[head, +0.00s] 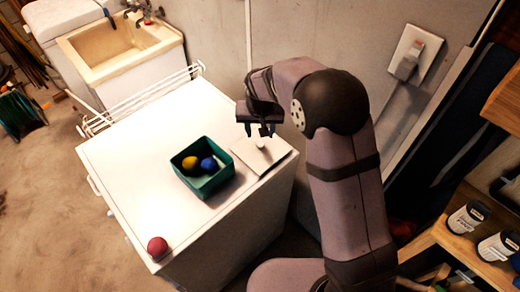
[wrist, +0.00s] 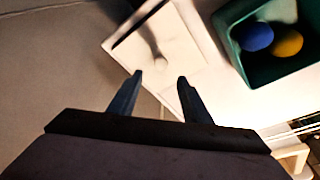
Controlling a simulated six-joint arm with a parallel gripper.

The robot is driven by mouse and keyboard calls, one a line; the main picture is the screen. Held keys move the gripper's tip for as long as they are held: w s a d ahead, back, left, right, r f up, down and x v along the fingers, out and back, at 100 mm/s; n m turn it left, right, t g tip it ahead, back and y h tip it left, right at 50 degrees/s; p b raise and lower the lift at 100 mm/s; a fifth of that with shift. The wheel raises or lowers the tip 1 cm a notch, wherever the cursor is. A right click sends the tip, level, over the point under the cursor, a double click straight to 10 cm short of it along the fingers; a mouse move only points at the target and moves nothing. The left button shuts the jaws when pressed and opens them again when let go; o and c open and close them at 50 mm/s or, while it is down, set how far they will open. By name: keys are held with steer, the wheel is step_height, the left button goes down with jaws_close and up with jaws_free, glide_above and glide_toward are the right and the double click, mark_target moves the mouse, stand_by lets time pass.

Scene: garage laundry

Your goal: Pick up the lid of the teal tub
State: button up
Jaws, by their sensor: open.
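In the wrist view the lid (wrist: 187,62) is at upper centre and the tub (wrist: 241,70) at upper right. My gripper (head: 260,131) is open and empty, above the knob in the head view. In the wrist view my gripper (wrist: 160,76) points toward the lid, with the knob (wrist: 158,57) just beyond the gap between the fingertips. The exact height gap is hard to tell.
A yellow ball (head: 190,163) and a blue ball (head: 208,164) lie in the tub. A red ball (head: 157,247) sits at the worktop's near corner. The white worktop (head: 135,160) is clear to the left. A wire rack (head: 140,100) borders its far edge; a wall stands behind.

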mark_target(260, 144)
steer(key=shift+p+x, duration=0.45)
steer(key=shift+x, duration=0.65)
steer(key=shift+s+f+p, duration=0.1)
steer(key=shift+f+p, duration=0.5)
steer(key=shift+p, duration=0.05)
steer(key=shift+p+x, duration=0.9)
steer(key=shift+x, duration=1.1)
steer(key=shift+s, duration=0.1)
jaws_close()
